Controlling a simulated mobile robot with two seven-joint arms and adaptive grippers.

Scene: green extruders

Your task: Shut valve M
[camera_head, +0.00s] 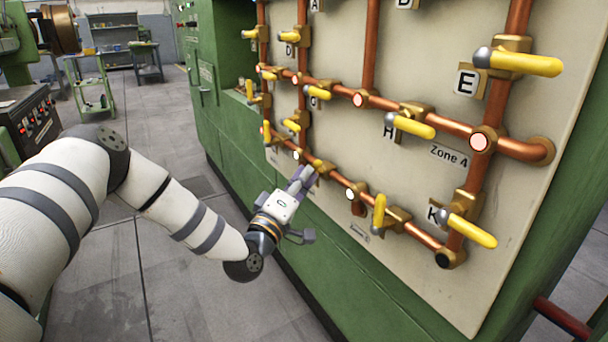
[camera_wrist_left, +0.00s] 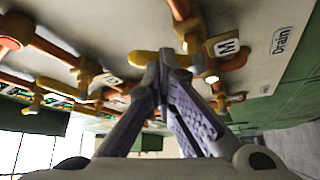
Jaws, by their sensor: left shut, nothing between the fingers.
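Valve M shows in the left wrist view as a brass body (camera_wrist_left: 189,33) on a copper pipe, beside a white label M (camera_wrist_left: 227,47). A yellow handle (camera_wrist_left: 142,58) lies at this valve and points left in that view, partly hidden behind my fingertips. My left gripper (camera_wrist_left: 165,62) is shut and empty, its fingertips right at the handle; I cannot tell whether they touch it. In the head view my left gripper (camera_head: 308,174) is at the lower pipe, next to a brass fitting (camera_head: 321,165); the M label cannot be made out there. My right gripper is out of view.
Other yellow-handled valves are close by: one pointing up (camera_head: 380,212) to the right, valve K (camera_head: 470,229), valve H (camera_head: 412,126) and valve E (camera_head: 525,63). A Drain label (camera_wrist_left: 283,40) is near M. The green cabinet (camera_head: 340,265) lies below; the floor (camera_head: 170,260) in front is clear.

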